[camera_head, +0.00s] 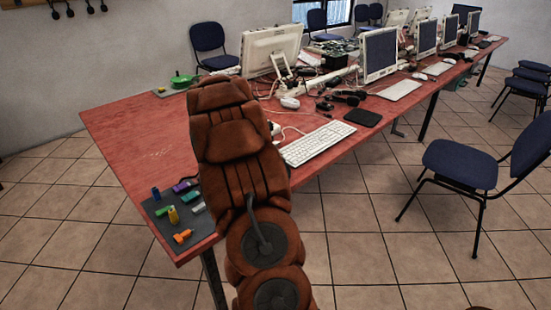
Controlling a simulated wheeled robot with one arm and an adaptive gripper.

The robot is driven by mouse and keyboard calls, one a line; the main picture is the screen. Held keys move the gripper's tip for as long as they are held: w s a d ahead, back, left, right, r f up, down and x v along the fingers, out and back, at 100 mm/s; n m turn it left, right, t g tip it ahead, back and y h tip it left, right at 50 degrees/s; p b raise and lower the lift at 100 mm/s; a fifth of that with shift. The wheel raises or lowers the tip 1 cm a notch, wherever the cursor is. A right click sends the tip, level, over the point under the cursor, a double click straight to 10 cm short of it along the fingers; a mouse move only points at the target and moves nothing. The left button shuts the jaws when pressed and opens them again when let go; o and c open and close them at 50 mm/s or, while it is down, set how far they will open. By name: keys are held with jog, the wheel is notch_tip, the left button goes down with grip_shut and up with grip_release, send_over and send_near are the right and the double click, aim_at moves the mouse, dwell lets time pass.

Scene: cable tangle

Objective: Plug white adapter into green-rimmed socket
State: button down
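My brown arm rises through the middle of the view and reaches over the red table (130,135). Its gripper does not show, so its fingers and anything in them are hidden. I cannot pick out the white adapter for certain. A small white piece (274,128) shows just right of my arm, partly hidden by it, with a pale cable near it.
A dark mat (209,228) with several small coloured pieces lies at the near left corner. A white keyboard (317,143), black pad (363,117), white mouse (290,103), headset, monitors and tangled cables crowd the right. The table's left part is clear. Blue chairs (473,165) stand right.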

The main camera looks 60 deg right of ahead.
jog(key=shift+f+b, duration=1.15)
jog(key=shift+b, duration=0.7)
dwell(0.5)
jog(key=c, duration=0.7)
grip_release()
jog(key=shift+c, duration=0.2)
jog(key=shift+r, duration=0.1)
jog(key=v, duration=1.2)
